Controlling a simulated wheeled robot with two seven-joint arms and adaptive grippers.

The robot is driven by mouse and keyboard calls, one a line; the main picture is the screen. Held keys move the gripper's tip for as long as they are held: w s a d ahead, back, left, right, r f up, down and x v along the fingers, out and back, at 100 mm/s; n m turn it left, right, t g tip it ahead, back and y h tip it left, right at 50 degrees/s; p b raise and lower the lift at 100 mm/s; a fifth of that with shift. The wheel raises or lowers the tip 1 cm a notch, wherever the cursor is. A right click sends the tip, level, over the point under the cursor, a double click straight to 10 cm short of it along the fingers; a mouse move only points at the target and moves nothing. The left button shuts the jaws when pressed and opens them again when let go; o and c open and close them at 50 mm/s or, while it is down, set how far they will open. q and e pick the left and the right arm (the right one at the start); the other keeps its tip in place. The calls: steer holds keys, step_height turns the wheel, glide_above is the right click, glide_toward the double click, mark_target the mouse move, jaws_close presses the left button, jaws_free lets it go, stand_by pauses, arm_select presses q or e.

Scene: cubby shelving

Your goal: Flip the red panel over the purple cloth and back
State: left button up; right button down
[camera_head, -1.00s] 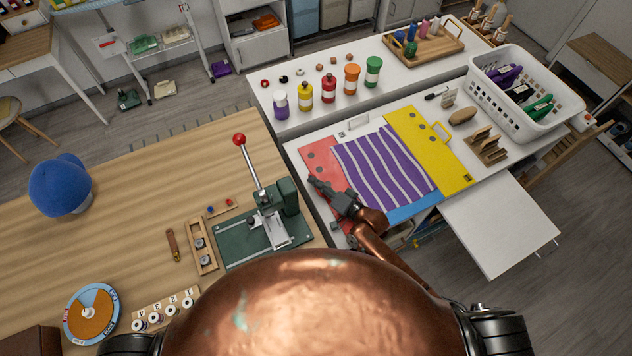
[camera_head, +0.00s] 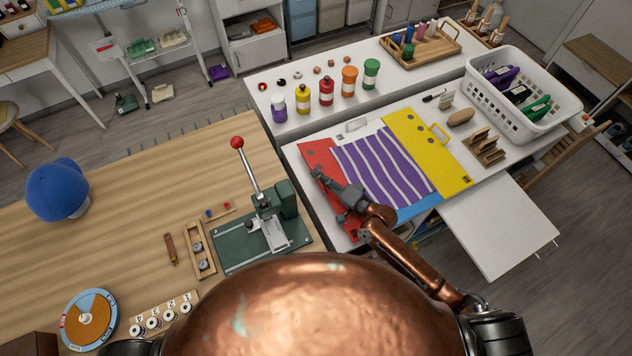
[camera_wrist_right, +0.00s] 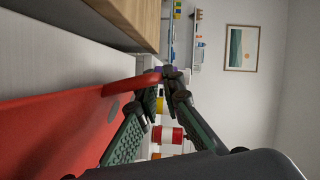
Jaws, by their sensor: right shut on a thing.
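The red panel (camera_head: 318,153) lies along the left side of the folding board on the white table, tilted with its outer edge a little raised. The purple cloth (camera_head: 382,168) with white stripes lies flat in the middle, beside the red panel. My right gripper (camera_head: 320,173) is at the panel's outer left edge, shut on it. In the right wrist view the red panel (camera_wrist_right: 60,130) fills the lower left and its edge runs up to my right gripper's fingers (camera_wrist_right: 152,92). The arm hides the panel's near part. My left gripper is not in view.
A yellow panel (camera_head: 432,150) lies flat right of the cloth, and a blue panel (camera_head: 420,207) shows at its near edge. A white basket (camera_head: 525,110) stands at right. A green lever press (camera_head: 255,235) is on the wooden table close left. Several paint bottles (camera_head: 326,92) stand behind.

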steer(key=shift+w+d+r+m+y+b, duration=0.2)
steer(key=shift+d+r+m+b, duration=0.1)
steer(key=shift+d+r+m, duration=0.25)
steer(key=shift+w+d+r+m+y+b, duration=0.15)
steer(key=shift+d+r+m+y+b, duration=0.15)
steer(key=shift+r, duration=0.35)
steer(key=shift+w+d+r, duration=0.3)
steer(key=shift+d+r, duration=0.45)
steer(key=shift+r, duration=0.15)
